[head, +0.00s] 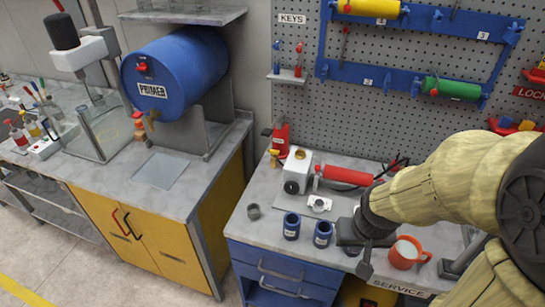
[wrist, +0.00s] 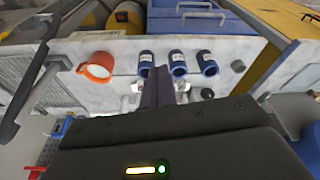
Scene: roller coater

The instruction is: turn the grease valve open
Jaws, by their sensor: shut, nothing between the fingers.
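My gripper (head: 365,264) is shut and empty, over the front of the service bench. Its closed dark fingers (wrist: 160,75) also show in the wrist view, pointing toward the row of blue cups. No part is plainly marked as the grease valve. A red cylinder (head: 347,175) with a red upright piece at its left end lies at the back of the bench. A small white fitting (head: 318,203) sits in front of it, and a white block with a black round knob (head: 296,184) stands to the left. In the wrist view my fingers partly hide a pale fitting (wrist: 183,96).
Blue cups (head: 291,226) stand along the bench front, one partly behind my gripper. An orange mug (head: 404,253) is close to its right. A small grey cup (head: 254,211) stands at the left. A pegboard (head: 400,120) rises behind. A blue primer drum (head: 176,70) is on the left bench.

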